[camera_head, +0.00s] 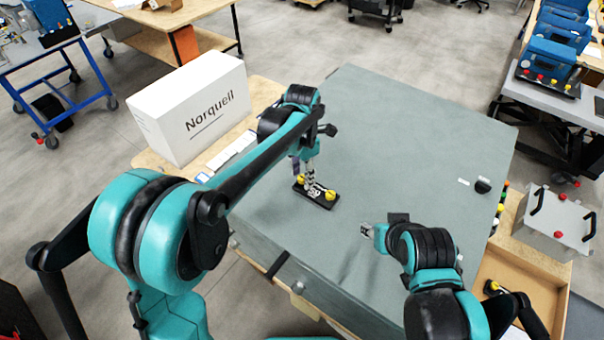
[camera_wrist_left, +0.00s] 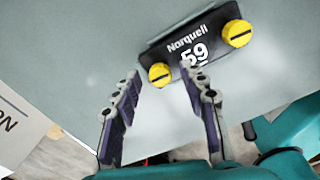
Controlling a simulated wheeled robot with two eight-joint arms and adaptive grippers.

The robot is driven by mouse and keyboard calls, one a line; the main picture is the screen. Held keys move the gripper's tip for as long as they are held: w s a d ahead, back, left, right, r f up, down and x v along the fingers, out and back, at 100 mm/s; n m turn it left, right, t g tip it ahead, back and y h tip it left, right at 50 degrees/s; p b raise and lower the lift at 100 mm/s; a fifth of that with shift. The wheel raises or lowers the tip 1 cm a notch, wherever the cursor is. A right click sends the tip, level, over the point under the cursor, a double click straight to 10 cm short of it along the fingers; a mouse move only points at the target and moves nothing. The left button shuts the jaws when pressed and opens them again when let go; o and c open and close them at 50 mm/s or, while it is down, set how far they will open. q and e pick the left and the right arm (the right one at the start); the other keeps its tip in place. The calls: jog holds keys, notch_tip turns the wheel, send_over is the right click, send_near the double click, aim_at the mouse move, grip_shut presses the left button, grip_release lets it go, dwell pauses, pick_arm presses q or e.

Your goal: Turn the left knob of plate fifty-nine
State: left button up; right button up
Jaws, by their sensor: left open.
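The black plate marked Norquell 59 (camera_wrist_left: 196,52) lies on the grey table mat, with a yellow left knob (camera_wrist_left: 160,74) and a yellow right knob (camera_wrist_left: 237,33). In the head view the plate (camera_head: 318,198) sits below my left gripper (camera_head: 309,184). In the left wrist view my left gripper (camera_wrist_left: 161,73) is open, one finger on each side of the left knob in the picture. I cannot tell whether the fingers touch it or hover above. My right gripper (camera_head: 367,231) is low over the mat, right of the plate; its fingers are too small to judge.
A white Norquell box (camera_head: 195,105) stands left of the mat (camera_head: 400,130). A small black item (camera_head: 483,185) lies near the mat's right edge. A grey case with handles (camera_head: 555,225) and an open cardboard box (camera_head: 520,275) are at the right. Most of the mat is clear.

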pick_arm(q)
grip_shut()
